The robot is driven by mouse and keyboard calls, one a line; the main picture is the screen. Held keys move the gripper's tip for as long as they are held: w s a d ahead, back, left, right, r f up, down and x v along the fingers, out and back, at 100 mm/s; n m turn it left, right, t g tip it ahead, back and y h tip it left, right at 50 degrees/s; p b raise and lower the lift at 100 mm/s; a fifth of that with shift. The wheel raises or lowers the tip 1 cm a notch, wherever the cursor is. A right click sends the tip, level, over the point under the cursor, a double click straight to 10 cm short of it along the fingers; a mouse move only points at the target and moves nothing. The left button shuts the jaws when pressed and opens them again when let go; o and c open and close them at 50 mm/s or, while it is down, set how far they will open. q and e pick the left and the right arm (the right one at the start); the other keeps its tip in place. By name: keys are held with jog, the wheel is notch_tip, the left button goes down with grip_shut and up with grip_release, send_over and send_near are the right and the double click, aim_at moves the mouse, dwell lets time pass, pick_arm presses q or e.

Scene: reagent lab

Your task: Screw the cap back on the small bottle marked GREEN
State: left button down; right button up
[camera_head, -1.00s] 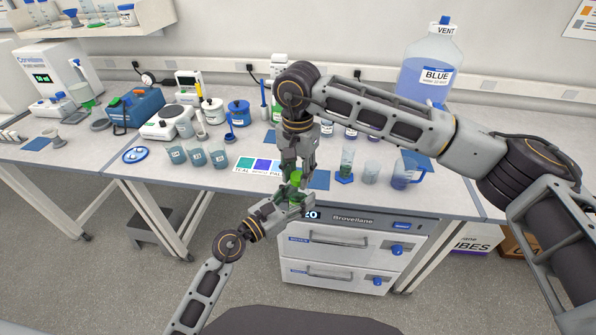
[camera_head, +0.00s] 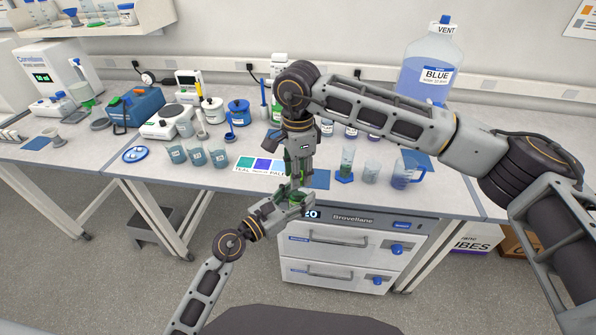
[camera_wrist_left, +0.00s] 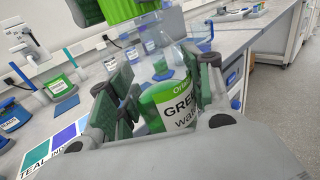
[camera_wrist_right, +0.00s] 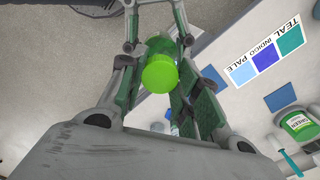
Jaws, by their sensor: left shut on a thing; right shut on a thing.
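My left gripper (camera_head: 290,203) is shut on the small bottle marked GREEN (camera_wrist_left: 180,103), just in front of the bench edge. The bottle's green and white label shows in the left wrist view. My right gripper (camera_head: 298,179) points down from above and is shut on the bright green cap (camera_wrist_right: 160,75). In the right wrist view the cap is over the bottle's darker green body (camera_wrist_right: 159,46). I cannot tell whether the cap touches the bottle's neck or is seated on it. In the head view the fingers hide most of the bottle and cap.
The colour card (camera_head: 259,165) and a blue mat (camera_head: 318,179) lie on the bench behind the grippers. Several beakers (camera_head: 198,156) stand left of the card. A blue-handled jug (camera_head: 405,175) stands to the right. The drawer unit (camera_head: 345,250) is below the bench edge.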

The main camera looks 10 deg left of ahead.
jog(key=m, duration=1.6)
jog(key=shift+m, duration=0.4)
jog(key=m, duration=0.5)
jog(key=shift+w, duration=0.1)
jog(key=m, duration=0.5)
jog(key=shift+m, duration=0.3)
jog(key=m, duration=1.1)
jog(key=shift+m, duration=0.4)
jog(key=shift+o, duration=0.2)
jog(key=shift+s+a+m, duration=0.1)
jog(key=shift+a+m, duration=0.15)
jog(key=shift+m, duration=0.4)
jog(key=shift+s+a+m, duration=0.1)
jog(key=shift+a+m, duration=0.1)
jog(key=shift+m, duration=0.45)
jog(key=shift+d+m, duration=0.2)
jog(key=shift+m, duration=0.4)
jog(key=shift+w+d+f+m, duration=0.1)
jog(key=shift+w+d+m, duration=0.05)
jog(key=shift+d+m, duration=0.15)
